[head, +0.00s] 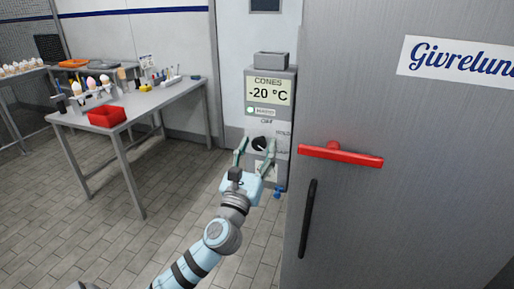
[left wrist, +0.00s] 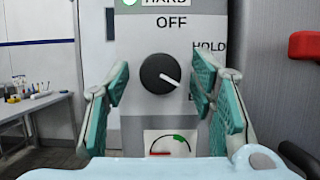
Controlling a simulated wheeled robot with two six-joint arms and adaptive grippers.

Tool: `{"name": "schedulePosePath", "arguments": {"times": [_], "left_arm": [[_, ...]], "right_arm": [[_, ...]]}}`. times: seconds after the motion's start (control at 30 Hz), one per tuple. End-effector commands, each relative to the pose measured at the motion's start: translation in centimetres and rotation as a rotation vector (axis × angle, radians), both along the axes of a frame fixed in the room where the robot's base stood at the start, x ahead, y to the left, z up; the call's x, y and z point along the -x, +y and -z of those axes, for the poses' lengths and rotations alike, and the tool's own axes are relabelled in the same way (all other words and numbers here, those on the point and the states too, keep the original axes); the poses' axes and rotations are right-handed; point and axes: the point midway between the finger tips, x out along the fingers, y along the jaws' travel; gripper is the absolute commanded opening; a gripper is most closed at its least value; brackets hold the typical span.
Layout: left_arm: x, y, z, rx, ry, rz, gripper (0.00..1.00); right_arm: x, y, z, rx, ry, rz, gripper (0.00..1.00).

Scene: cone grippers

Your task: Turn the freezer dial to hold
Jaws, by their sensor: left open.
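The black round dial (left wrist: 160,73) is on the front of the grey freezer control box (head: 284,104). In the left wrist view its white mark points right and slightly down, below the HOLD label (left wrist: 209,46). OFF (left wrist: 171,22) is printed above the dial. A lower right label is mostly hidden by a finger. The box display (head: 268,91) reads CONES -20 °C, with a green lamp beside HARD below it. My left gripper (head: 256,151) is open, its green-padded fingers on either side of the dial; I see no contact. The dial also shows in the head view (head: 259,144).
A large steel door (head: 420,215) with a red handle (head: 341,154) and black bar stands close on the right. A steel table (head: 150,103) with a red bin (head: 107,116) and cones stands left. A red-green gauge picture (left wrist: 168,144) is below the dial. Tiled floor between is clear.

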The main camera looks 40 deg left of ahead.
Motion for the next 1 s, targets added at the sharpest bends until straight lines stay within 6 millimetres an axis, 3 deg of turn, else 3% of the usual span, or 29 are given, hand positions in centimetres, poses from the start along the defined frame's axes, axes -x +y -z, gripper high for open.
{"name": "schedulePosePath", "arguments": {"times": [0.17, 0.47, 1.0], "left_arm": [[0.01, 0.00, 0.07, 0.000, 0.001, 0.000, 0.49], [0.04, -0.01, 0.09, 0.001, 0.001, 0.000, 0.03], [-0.01, -0.12, 0.08, 0.143, -0.047, 0.000, 0.03]], "right_arm": [[0.01, 0.22, 0.05, -0.003, 0.000, 0.001, 0.00], [0.02, 0.32, 0.06, -0.004, 0.000, 0.002, 0.00], [0.01, 0.18, -0.46, -0.002, 0.000, 0.001, 0.00]]}}
